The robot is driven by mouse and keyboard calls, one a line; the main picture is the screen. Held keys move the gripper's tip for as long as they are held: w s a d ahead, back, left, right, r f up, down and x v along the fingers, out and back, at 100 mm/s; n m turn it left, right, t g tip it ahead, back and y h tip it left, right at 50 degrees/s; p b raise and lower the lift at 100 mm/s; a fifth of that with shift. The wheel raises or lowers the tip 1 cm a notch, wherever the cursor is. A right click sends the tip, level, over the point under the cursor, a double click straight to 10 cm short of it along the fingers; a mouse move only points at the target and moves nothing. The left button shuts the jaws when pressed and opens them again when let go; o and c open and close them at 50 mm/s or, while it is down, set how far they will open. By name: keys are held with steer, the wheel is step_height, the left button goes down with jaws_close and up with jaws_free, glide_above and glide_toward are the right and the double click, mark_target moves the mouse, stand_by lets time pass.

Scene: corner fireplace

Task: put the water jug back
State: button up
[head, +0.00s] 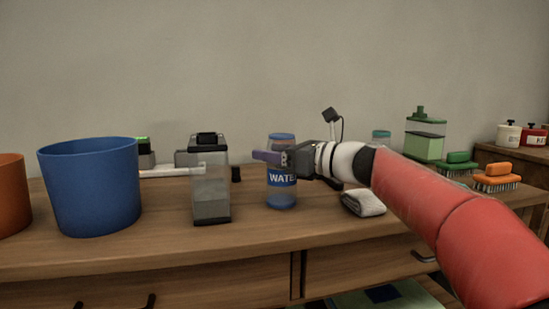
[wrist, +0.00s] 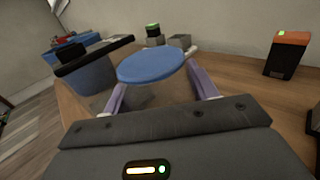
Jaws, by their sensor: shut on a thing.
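The water jug (head: 281,180) is a clear bluish cylinder with a blue lid and a blue "WATE…" label. It is upright over the middle of the wooden counter; I cannot tell whether its base touches the wood. My gripper (head: 270,157) comes from the right and is shut on the upper part of the jug, just below the lid. In the wrist view the jug's round blue lid (wrist: 152,64) lies between the purple fingers and hides their tips. The jug's body is mostly hidden there.
A black-lidded clear container (head: 211,205) stands left of the jug, with a blue bucket (head: 90,190) further left. A green-lidded container (head: 425,140) and brushes (head: 497,180) stand at the right.

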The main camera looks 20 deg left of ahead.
steer(key=shift+r, duration=0.1)
steer(key=o, duration=1.1)
steer(key=shift+f, duration=0.2)
steer(key=shift+r, duration=0.1)
steer(key=shift+r, duration=0.15)
steer(key=v, duration=1.2)
steer(key=shift+s+p, duration=0.1)
steer(key=shift+p, duration=0.2)
